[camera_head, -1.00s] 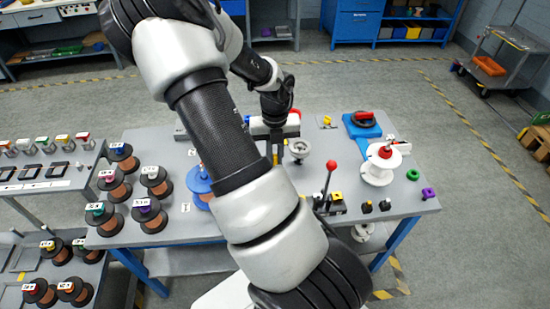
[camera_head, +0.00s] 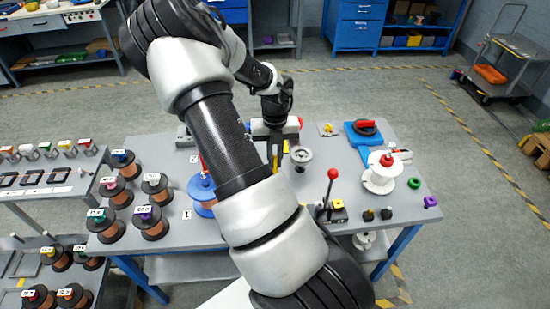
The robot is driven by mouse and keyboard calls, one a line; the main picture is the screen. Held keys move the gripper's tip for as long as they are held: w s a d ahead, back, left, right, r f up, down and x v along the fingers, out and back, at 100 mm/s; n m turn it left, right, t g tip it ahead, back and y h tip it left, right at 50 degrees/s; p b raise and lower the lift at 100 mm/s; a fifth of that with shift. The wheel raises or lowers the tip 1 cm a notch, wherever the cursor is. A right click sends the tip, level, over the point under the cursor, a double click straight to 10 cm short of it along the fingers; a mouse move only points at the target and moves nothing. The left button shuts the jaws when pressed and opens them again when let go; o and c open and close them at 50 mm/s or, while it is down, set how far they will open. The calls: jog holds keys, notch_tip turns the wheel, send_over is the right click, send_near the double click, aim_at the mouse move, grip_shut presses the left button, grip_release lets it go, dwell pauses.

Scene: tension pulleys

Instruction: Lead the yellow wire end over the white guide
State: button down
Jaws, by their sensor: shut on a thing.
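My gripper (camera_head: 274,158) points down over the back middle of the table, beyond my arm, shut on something. A small yellow piece (camera_head: 286,146) shows just right of the fingers; I take it for the yellow wire end, but it is too small to be sure. The wire itself cannot be made out. A round white wheel with a grey face (camera_head: 301,156) stands close to the right of the gripper. I cannot tell whether it is the white guide or whether the yellow piece touches anything. My arm hides part of the table's middle.
A blue spool (camera_head: 203,196) is partly behind my arm. Several copper spools (camera_head: 150,222) stand at the left. A red-knobbed lever (camera_head: 332,178) rises at the front right. A white spool (camera_head: 381,174) and a blue block with a dark wheel (camera_head: 364,132) are further right.

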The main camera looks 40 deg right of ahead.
jog(key=shift+f+b, duration=0.45)
jog(key=shift+f, duration=0.7)
jog(key=shift+f+b, duration=1.7)
jog(key=shift+f, duration=1.05)
jog(key=shift+r, duration=0.1)
